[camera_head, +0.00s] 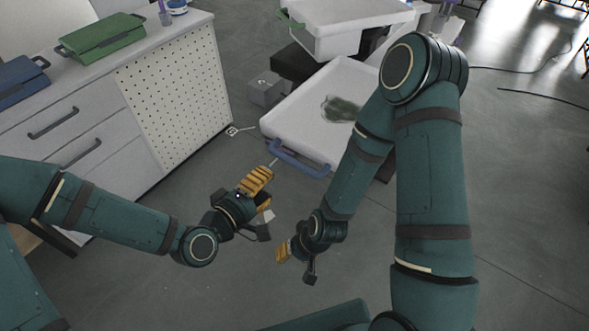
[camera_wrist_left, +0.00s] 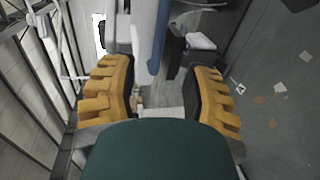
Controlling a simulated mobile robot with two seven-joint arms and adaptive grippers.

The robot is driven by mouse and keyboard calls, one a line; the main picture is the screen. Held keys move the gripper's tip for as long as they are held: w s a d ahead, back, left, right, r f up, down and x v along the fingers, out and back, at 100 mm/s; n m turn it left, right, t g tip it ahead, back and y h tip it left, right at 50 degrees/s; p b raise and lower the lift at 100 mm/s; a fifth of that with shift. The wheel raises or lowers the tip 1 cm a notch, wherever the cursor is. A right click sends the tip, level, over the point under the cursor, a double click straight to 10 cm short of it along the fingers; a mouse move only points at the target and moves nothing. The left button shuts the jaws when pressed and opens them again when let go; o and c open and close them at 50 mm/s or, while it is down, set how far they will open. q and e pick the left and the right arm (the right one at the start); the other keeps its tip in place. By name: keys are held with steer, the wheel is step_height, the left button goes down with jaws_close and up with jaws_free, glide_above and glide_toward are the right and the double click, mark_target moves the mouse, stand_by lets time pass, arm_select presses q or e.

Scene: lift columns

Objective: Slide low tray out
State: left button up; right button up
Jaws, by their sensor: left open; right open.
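The low tray (camera_head: 300,108) is white and shallow, with a blue handle (camera_head: 298,160) on its near edge, in the middle of the head view. A dark green, see-through-looking item (camera_head: 341,109) lies in it. My left gripper (camera_head: 266,188) is open, just left of and nearer than the handle, apart from it. In the left wrist view the blue handle (camera_wrist_left: 157,38) shows as a bar ahead, between the yellow fingers of my open left gripper (camera_wrist_left: 160,70). My right gripper (camera_head: 294,262) is open and empty, lower in the head view, away from the tray.
An upper white tray (camera_head: 352,38) with a green handle (camera_head: 289,19) stands above and behind. A white cabinet (camera_head: 90,120) on the left carries a green case (camera_head: 102,38) and a blue case (camera_head: 20,82). A grey box (camera_head: 265,88) sits beside the low tray. The floor in front is clear.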

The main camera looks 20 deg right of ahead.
mark_target(294, 160)
arm_select(q)
steer(key=b+x, duration=0.2)
steer(key=x, duration=0.9)
steer(key=shift+d, duration=0.3)
jaws_close()
